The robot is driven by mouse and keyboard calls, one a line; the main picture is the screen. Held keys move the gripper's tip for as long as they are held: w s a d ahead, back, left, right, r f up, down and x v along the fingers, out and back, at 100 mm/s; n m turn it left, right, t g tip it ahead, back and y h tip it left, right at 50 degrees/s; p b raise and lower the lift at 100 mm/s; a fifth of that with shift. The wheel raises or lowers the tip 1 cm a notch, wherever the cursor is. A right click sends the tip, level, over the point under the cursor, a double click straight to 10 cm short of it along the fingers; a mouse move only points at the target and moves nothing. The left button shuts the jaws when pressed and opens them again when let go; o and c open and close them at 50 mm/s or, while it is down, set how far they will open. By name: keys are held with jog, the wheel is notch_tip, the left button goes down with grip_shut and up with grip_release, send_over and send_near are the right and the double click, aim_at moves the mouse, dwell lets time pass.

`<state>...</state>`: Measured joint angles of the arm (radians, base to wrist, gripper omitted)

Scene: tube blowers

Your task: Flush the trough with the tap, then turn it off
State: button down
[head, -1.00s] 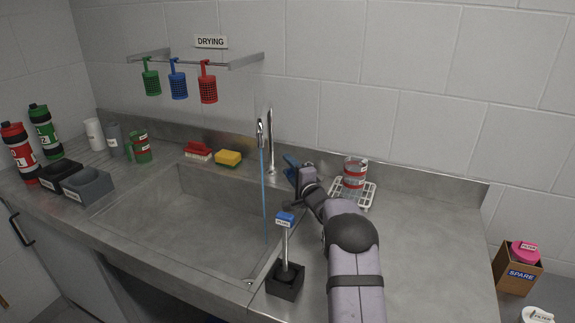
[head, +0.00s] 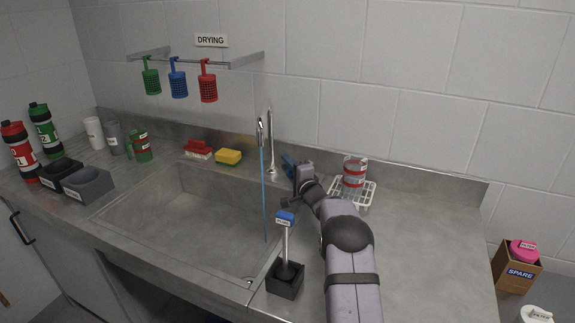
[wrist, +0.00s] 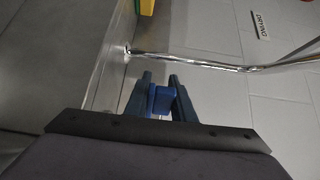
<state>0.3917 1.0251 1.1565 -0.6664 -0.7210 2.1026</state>
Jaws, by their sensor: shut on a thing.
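The chrome tap (head: 271,150) stands at the back right of the steel sink; it also shows in the wrist view (wrist: 195,59). A thin blue stream of water (head: 264,195) falls from its spout into the trough (head: 185,215). My gripper (head: 288,163) is beside the tap's base, low over the back of the counter. In the wrist view my gripper (wrist: 160,88) has its dark blue fingers closed on a small blue block (wrist: 160,100), apparently the tap's lever. How the block joins the tap is hidden.
A blue-topped tool in a black holder (head: 286,280) stands at the sink's front right, near my arm. A jar with red bands (head: 354,172) is on a white rack (head: 366,193). A red brush (head: 198,150) and yellow sponge (head: 229,157) lie behind the sink. Counter at right is clear.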

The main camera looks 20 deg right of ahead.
jog(key=shift+s+d+r+n+y+p, duration=0.1)
jog(key=shift+s+r+n+y+p, duration=0.15)
jog(key=shift+r+p, duration=0.6)
jog(key=shift+s+n+y+p, duration=0.1)
jog(key=shift+n+y+p, duration=0.15)
jog(key=shift+y+p, duration=0.4)
jog(key=shift+s+f+n+g+y+p, duration=0.15)
jog(key=shift+s+n+y+p, duration=0.15)
jog(key=shift+n+y+p, duration=0.3)
jog(key=shift+s+f+n+g+y+p, duration=0.15)
jog(key=shift+s+n+y+p, duration=0.15)
jog(key=shift+y, duration=0.4)
jog(key=c, duration=1.6)
grip_release()
jog(key=shift+c, duration=0.2)
jog(key=shift+f, duration=0.1)
jog(key=shift+f, duration=0.15)
jog(key=shift+s, duration=0.1)
